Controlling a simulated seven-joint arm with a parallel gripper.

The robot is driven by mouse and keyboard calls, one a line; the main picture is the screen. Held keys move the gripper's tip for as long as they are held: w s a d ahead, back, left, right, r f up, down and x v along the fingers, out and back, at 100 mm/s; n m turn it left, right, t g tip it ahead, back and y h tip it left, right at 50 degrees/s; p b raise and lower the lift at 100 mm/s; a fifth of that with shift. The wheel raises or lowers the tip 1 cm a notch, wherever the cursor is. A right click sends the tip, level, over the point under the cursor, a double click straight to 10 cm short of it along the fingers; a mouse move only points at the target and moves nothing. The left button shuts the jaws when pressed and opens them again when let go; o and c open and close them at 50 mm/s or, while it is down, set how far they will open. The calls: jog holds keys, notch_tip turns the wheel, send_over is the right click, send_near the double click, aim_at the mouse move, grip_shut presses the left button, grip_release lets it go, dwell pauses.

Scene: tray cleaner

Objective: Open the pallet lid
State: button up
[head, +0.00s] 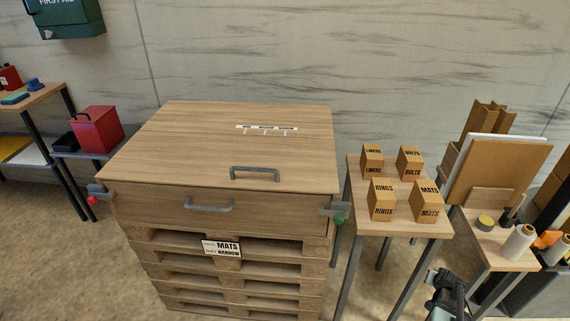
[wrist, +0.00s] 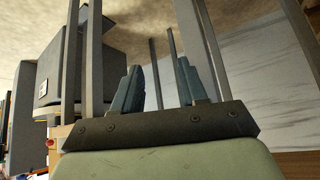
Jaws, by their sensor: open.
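The wooden pallet lid (head: 200,145) lies flat and shut on top of the wooden pallet box (head: 270,212). A grey handle (head: 255,173) stands on the lid near its front edge. A second grey handle (head: 210,206) is on the box's front face. My gripper (head: 447,280) is at the lower right of the head view, low in front of the small table and well apart from the lid. In the wrist view my gripper (wrist: 158,88) shows two spread fingers with nothing between them. The lid does not clearly show in the wrist view.
A small table (head: 400,222) right of the box holds four boxes labelled liners, bolts, rings and mats. Clamps with a red knob (head: 92,200) and a green knob (head: 339,219) sit at the box's sides. A cluttered bench (head: 480,240) stands further right. Table legs surround my gripper.

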jog(key=w+d+r+t+h, duration=0.2)
jog(key=w+d+r, duration=0.1)
jog(key=d+r, duration=0.6)
jog(key=w+d+r+t+h, duration=0.2)
jog(key=w+d+r, duration=0.2)
jog(key=d+r, duration=0.6)
jog(key=w+a+r+n+y, duration=0.1)
jog(key=w+a+r+n, duration=0.1)
jog(key=w+a+r, duration=0.3)
jog(key=w+a+r+n+y, duration=0.1)
jog(key=w+a+r, duration=0.25)
jog(key=r, duration=0.35)
jog(key=w+a+r+n+y, duration=0.2)
jog(key=w+a+r+n, duration=0.1)
jog(key=a, duration=0.6)
jog(key=w+a+r+n+y, duration=0.2)
jog(key=w+a+r, duration=0.15)
jog(key=a, duration=0.55)
notch_tip(320, 180, up, 17)
jog(key=n+g+y, duration=0.5)
jog(key=n+g, duration=0.4)
jog(key=n, duration=0.6)
send_over(259, 169)
jog(key=s+d, duration=0.3)
jog(key=d, duration=0.2)
jog(key=x, duration=1.3)
jog(key=shift+w+a+f, duration=0.15)
jog(key=shift+w+f, duration=0.05)
jog(key=shift+w, duration=0.25)
